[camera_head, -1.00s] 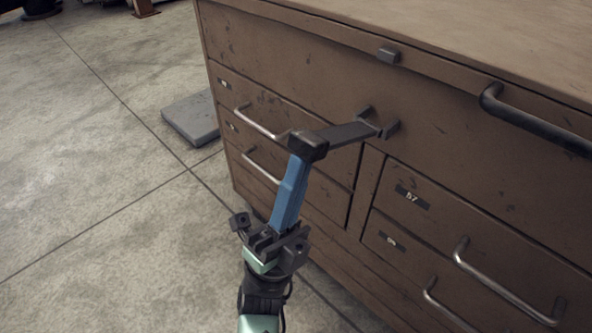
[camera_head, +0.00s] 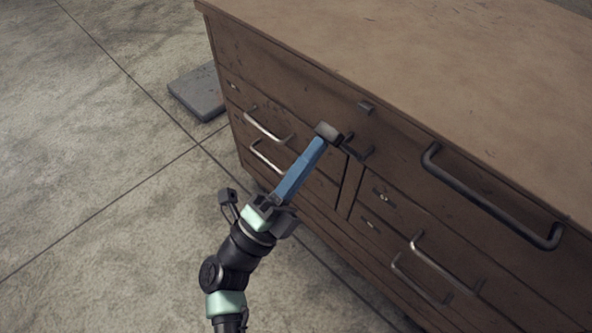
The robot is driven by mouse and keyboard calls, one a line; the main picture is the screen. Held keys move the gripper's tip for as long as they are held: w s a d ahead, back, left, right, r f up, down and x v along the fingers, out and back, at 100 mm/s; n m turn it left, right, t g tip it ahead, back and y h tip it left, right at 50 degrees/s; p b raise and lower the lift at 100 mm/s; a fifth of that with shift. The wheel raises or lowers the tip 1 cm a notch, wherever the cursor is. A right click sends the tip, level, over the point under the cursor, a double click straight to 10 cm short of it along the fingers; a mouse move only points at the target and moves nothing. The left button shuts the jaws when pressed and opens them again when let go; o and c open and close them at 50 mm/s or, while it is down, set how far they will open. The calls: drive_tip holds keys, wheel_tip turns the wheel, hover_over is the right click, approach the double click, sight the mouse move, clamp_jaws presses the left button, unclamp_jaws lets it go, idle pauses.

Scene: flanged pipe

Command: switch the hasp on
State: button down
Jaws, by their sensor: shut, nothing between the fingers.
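The hasp (camera_head: 357,150) is a dark metal strap with a bracket on the brown cabinet's upper front. Its strap stands out from the front, angled up and left from the bracket. A small dark catch (camera_head: 366,107) sits above it, near the top edge, apart from the strap. My gripper (camera_head: 316,147) comes from the lower left, its long blue fingers shut together. Their end meets a dark block (camera_head: 328,131) at the strap's outer end. I cannot tell whether this block belongs to the hasp or the fingertips. The fingers hide part of the strap.
The brown cabinet (camera_head: 470,90) has drawers with bar handles. A long dark handle (camera_head: 490,198) is right of the hasp, and thinner handles (camera_head: 268,127) are at left. A grey slab (camera_head: 197,92) lies on the floor behind. The floor at left is clear.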

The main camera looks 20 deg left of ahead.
sight(326, 130)
drive_tip(key=r+p, duration=0.1)
drive_tip(key=p, duration=0.1)
drive_tip(key=w+r+g+p, duration=0.1)
drive_tip(key=p, duration=0.1)
drive_tip(key=r+g+p, duration=0.1)
drive_tip(key=shift+w+d+y+p, duration=0.3)
drive_tip(key=shift+w+p, duration=0.05)
drive_tip(key=shift+p, duration=0.05)
drive_tip(key=p, duration=0.1)
drive_tip(key=w+g+p, duration=0.1)
drive_tip(key=p, duration=0.1)
drive_tip(key=shift+d+r, duration=0.2)
drive_tip(key=shift+r, duration=0.2)
drive_tip(key=p, duration=0.1)
drive_tip(key=w+g+y+p, duration=0.1)
drive_tip(key=p, duration=0.1)
drive_tip(key=shift+w+d+r+g, duration=0.25)
drive_tip(key=shift+d+r+g, duration=0.05)
drive_tip(key=shift+p+x, duration=0.85)
drive_tip(key=shift+p, duration=0.35)
drive_tip(key=shift+w, duration=0.1)
